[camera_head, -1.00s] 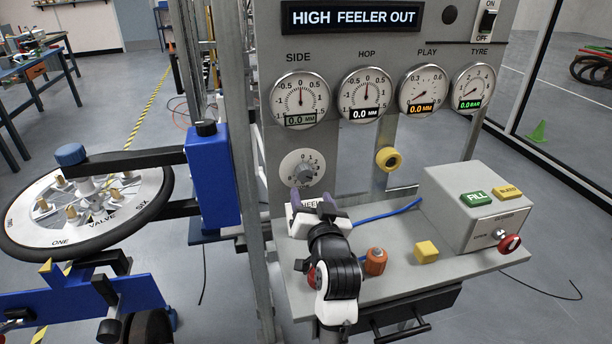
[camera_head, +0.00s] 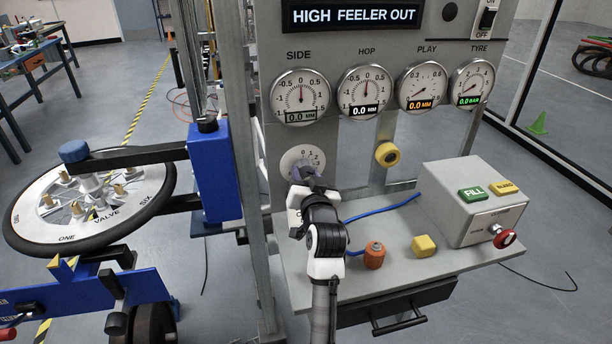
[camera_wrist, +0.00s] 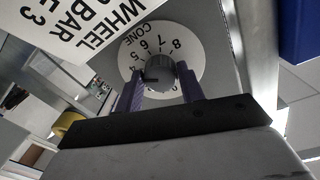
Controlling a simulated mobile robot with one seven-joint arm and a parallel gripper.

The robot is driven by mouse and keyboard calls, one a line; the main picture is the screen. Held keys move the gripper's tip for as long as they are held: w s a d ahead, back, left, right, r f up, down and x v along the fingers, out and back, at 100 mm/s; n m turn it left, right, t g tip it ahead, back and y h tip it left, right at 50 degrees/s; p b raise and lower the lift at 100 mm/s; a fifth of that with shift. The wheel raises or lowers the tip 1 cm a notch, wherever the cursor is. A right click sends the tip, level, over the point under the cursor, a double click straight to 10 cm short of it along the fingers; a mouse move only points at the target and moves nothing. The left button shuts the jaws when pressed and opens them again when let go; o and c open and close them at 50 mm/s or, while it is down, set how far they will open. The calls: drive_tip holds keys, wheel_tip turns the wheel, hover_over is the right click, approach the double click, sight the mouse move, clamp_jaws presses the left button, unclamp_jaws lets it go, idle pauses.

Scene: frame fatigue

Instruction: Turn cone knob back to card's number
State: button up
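The cone dial is a white disc (camera_wrist: 187,52) with black numbers and the word CONE. It sits low on the grey panel, also in the head view (camera_head: 300,155). Its grey knob (camera_wrist: 160,70) has a dark mark pointing left, near the 4; the lower numbers are hidden. My gripper (camera_wrist: 160,88) has its two purple fingers on either side of the knob, apart; I cannot tell whether they touch it. In the head view my gripper (camera_head: 306,176) covers most of the knob. A white card (camera_wrist: 85,30) shows WHEEL, BAR and a line ending in 3, partly cut off.
A blue hose (camera_head: 385,212) lies behind my arm.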

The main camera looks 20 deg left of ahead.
drive_tip(key=c, duration=0.4)
drive_tip(key=shift+o, duration=0.2)
drive_tip(key=shift+f+n, duration=0.1)
drive_tip(key=shift+n, duration=0.2)
drive_tip(key=n+b, duration=0.3)
drive_tip(key=shift+f, duration=0.1)
drive_tip(key=shift+d+n+b, duration=0.1)
drive_tip(key=shift+n+b, duration=0.65)
drive_tip(key=shift+n, duration=0.35)
drive_tip(key=o, duration=1)
drive_tip(key=shift+c, duration=0.2)
